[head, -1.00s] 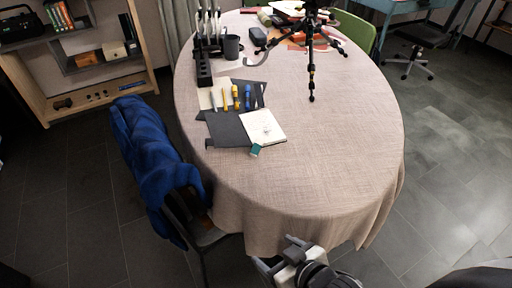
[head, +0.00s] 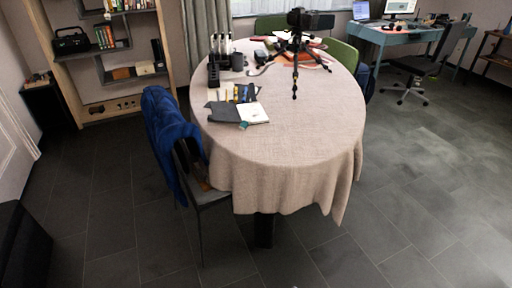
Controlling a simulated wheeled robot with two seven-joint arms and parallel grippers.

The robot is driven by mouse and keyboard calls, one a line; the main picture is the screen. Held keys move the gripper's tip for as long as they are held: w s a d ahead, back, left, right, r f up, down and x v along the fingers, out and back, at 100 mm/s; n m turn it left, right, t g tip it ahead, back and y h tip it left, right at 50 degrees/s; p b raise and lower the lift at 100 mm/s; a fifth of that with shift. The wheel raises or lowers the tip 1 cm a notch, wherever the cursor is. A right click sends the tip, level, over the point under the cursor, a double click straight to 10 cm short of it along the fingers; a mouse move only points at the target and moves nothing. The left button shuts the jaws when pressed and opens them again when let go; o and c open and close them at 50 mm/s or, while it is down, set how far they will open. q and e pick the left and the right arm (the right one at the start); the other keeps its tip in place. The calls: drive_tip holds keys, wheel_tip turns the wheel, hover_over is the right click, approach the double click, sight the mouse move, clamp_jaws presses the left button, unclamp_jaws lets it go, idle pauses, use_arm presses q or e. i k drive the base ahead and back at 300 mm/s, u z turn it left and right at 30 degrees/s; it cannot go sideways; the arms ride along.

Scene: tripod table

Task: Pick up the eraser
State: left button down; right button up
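A small teal-green thing that looks like the eraser (head: 243,125) lies at the near corner of an open white notebook (head: 253,112). Both are on the left part of the oval table (head: 290,145), which has a beige cloth. The eraser is very small in the head view, so its details cannot be made out. Neither of my grippers shows in the head view now.
A chair with a blue jacket (head: 170,135) stands at the table's left side. A camera on a tripod (head: 296,50) stands at the back of the table. A dark folder (head: 223,114) lies beside the notebook. Open floor (head: 410,200) lies to the right and in front.

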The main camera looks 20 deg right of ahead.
sight(245, 123)
drive_tip(key=u, duration=0.75)
drive_tip(key=i, duration=1.2)
drive_tip(key=z, duration=0.55)
